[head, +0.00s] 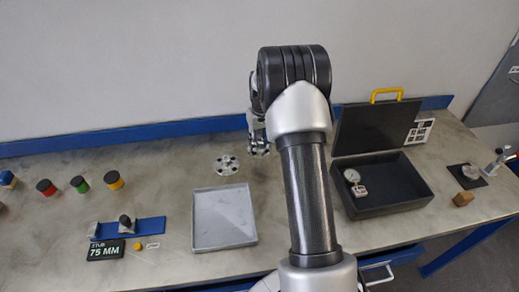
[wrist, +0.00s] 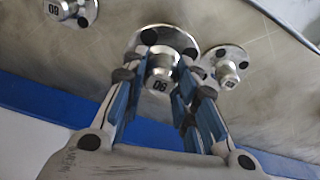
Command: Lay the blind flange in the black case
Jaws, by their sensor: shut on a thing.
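A metal blind flange (wrist: 178,40) with a raised stub, its marking looking like 90, is in the middle of the wrist view. My gripper (wrist: 166,66) is shut on its stub, one blue-padded finger on each side. I cannot tell whether the flange is lifted off the bench. In the head view my gripper (head: 259,147) is behind the tray, mostly hidden by my arm. The open black case (head: 385,207) is on the right, lid leaning back; a gauge (head: 353,178) is inside at its left end.
Other flanges (wrist: 72,8) (wrist: 226,62) lie on both sides in the wrist view. One disc (head: 226,165) shows in the head view. A grey tray (head: 223,240) is in front. Coloured caps (head: 80,184) stand left. A wooden block (head: 466,198) is right of the case.

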